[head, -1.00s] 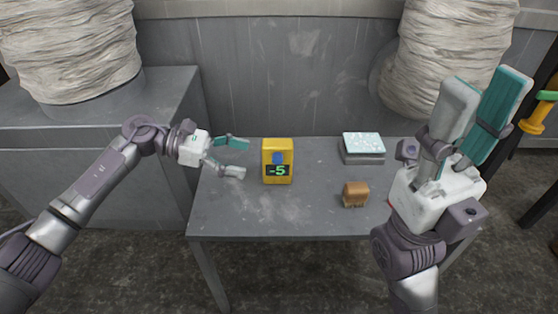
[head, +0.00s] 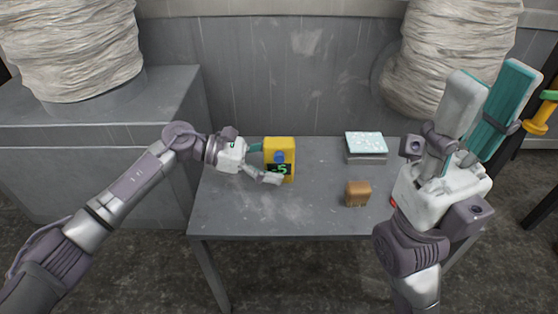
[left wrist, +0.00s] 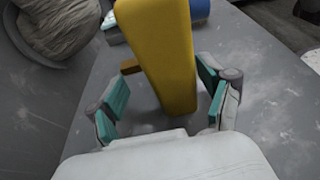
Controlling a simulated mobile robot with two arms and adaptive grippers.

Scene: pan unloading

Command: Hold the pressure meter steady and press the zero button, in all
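The yellow pressure meter (head: 285,146) stands upright on the grey table. A blue button (head: 279,157) is on its front, above a dark display (head: 283,169) with a green 5, partly hidden by a finger. My left gripper (head: 266,163) is open, with one finger behind the meter and one in front. In the left wrist view the meter (left wrist: 160,60) stands between the two teal-padded fingers (left wrist: 163,90), with gaps on both sides; the blue button (left wrist: 200,10) shows at the top. My right gripper (head: 494,82) is open and empty, raised at the table's right side.
A brown block or brush (head: 357,193) lies on the table (head: 250,215) right of the meter. A grey box with a pale speckled top (head: 366,142) is at the back right. A wall (head: 260,80) rises behind the table. The front left of the table is clear.

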